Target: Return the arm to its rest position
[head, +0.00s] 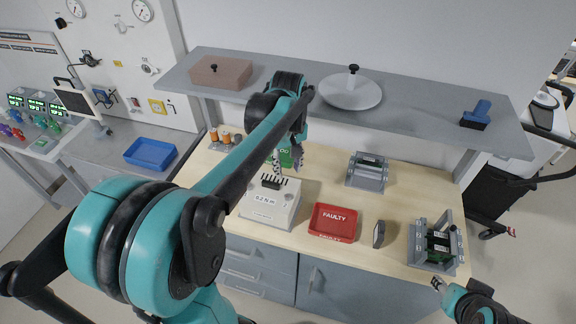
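My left arm reaches from the lower left across the bench, and its gripper (287,168) hangs above the back of a white tester box (268,208). Its two fingers look apart, with a green object (285,158) showing behind them. I see nothing held between the fingers. The green object is partly hidden by the arm, so I cannot tell what it is. My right gripper (438,285) is low at the bottom right, in front of the bench edge, apart from the grey fixture. It is too small to tell whether it is open.
A red FAULTY tray (334,223) sits mid-bench, with a small dark-faced block (379,234) beside it. Grey fixtures stand behind (368,171) and at right (419,250), the latter holding a green board. A shelf (420,117) overhangs the bench's back. A blue tray (150,154) is left.

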